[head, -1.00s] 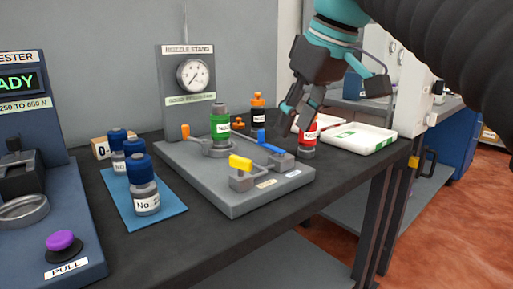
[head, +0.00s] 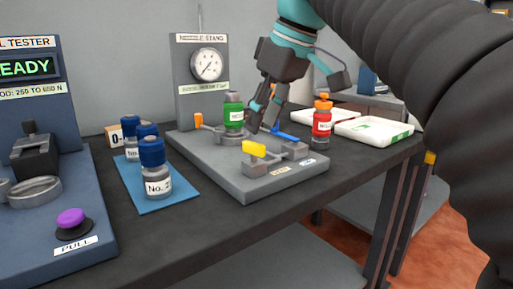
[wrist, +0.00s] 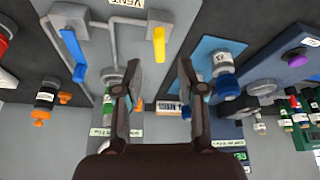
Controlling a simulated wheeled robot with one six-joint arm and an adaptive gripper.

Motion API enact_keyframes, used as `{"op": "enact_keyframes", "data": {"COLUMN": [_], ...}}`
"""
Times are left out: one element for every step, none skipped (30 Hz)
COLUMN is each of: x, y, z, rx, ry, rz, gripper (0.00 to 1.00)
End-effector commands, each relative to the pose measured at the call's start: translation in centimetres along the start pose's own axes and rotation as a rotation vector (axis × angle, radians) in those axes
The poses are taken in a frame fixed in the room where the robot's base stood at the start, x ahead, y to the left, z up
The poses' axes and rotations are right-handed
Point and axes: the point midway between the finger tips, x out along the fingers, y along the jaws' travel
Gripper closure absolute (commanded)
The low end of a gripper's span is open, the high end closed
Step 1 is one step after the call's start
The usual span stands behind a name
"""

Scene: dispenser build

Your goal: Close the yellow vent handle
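The yellow vent handle (head: 254,148) sits on a grey valve block at the front of the grey stand base (head: 222,172). In the wrist view the yellow handle (wrist: 159,45) lies beyond the fingertips, roughly in line with the gap between them, close to the VENT label (wrist: 127,4). My gripper (head: 262,112) is above the base, behind the yellow handle and right of the green bottle (head: 233,110). In the wrist view my gripper (wrist: 159,78) is open, with nothing between its fingers. It is not touching the yellow handle.
A blue handle (head: 286,137) stands right of the yellow one, with a red bottle (head: 322,123) beyond it. The gauge panel (head: 187,88) rises behind. Blue-capped bottles (head: 155,170) stand on a blue mat (head: 180,196) at left. White trays (head: 374,130) lie at right.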

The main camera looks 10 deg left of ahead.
Motion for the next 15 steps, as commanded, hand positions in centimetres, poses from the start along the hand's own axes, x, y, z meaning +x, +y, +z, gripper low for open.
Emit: {"op": "enact_keyframes", "data": {"x": [1.2, 1.6, 2.3, 2.7, 3.0, 3.5, 3.8, 4.0, 4.3, 4.5, 4.6, 4.8, 4.9, 4.9, 5.0], "y": [0.0, 0.0, 0.0, 0.0, 0.0, 0.0, 0.0, 0.0, 0.0, 0.0, 0.0, 0.0, 0.0, 0.0, 0.0], "z": [0.1, 0.1, 0.1, 0.1, 0.1, 0.1, 0.1, 0.1, 0.1, 0.1, 0.1, 0.1, 0.0, 0.0, 0.0], "rx": [0.000, 0.000, 0.000, 0.000, 0.000, 0.000, 0.000, 0.000, 0.000, 0.000, 0.000, 0.000, 0.000, 0.000, 0.000], "ry": [-0.001, -0.001, -0.002, -0.001, -0.001, -0.001, -0.001, 0.000, 0.000, 0.000, 0.000, 0.000, 0.000, 0.000, 0.000], "rz": [-0.001, -0.001, -0.001, 0.000, 0.000, 0.000, 0.000, 0.001, 0.001, 0.001, 0.001, 0.001, 0.001, 0.001, 0.001], "gripper": [0.60, 0.60, 0.60, 0.60, 0.60, 0.60, 0.60, 0.60, 0.60, 0.60, 0.60, 0.60, 0.60, 0.60, 0.60]}}
